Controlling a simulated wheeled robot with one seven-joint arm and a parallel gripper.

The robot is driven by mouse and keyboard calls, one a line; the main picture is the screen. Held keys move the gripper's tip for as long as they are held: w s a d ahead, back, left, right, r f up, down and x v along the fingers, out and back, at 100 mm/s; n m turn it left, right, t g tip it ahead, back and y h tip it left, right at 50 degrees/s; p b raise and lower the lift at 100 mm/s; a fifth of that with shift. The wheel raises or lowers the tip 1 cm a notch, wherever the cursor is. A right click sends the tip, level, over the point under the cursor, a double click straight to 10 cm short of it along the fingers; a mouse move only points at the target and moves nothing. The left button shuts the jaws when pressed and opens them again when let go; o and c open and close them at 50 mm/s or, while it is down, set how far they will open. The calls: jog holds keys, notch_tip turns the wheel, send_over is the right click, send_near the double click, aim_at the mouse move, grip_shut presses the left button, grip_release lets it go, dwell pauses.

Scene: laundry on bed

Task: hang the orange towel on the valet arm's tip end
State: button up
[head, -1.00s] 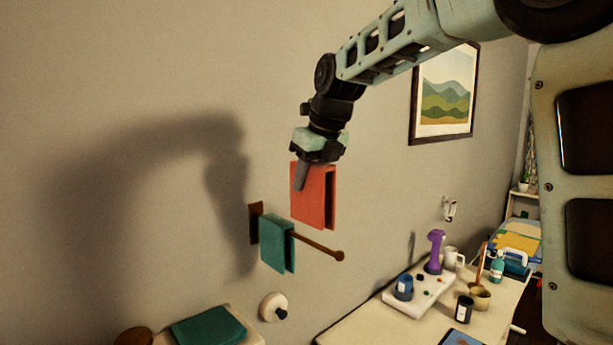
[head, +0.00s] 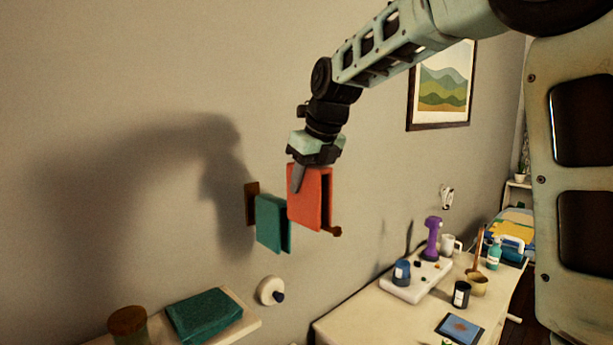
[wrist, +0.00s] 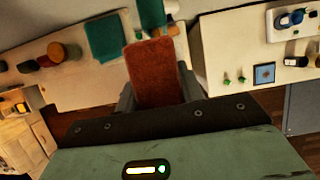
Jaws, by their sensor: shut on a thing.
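The orange towel (head: 309,198) hangs folded below my gripper (head: 298,178), which is shut on its top. In the head view it covers the middle of the valet arm, whose round tip end (head: 337,231) shows just right of the towel. Whether the towel straddles the arm or is in front of it is hard to tell. A teal towel (head: 270,224) hangs on the arm nearer its wall plate (head: 251,203), close to the orange towel's left side. In the wrist view the orange towel (wrist: 153,73) lies between the fingers, with the teal towel (wrist: 151,14) beyond it.
A shelf (head: 236,326) below holds a folded teal cloth (head: 203,315) and a brown jar (head: 128,325). A round white knob (head: 270,290) is on the wall. A desk (head: 355,326) at the right carries cups, a purple object (head: 432,238) and bottles.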

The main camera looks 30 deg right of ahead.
aim_at(307, 222)
jog(key=shift+f+b, duration=2.9)
jog(key=shift+f, duration=2)
jog(key=o, duration=1.1)
jog(key=shift+c, duration=0.2)
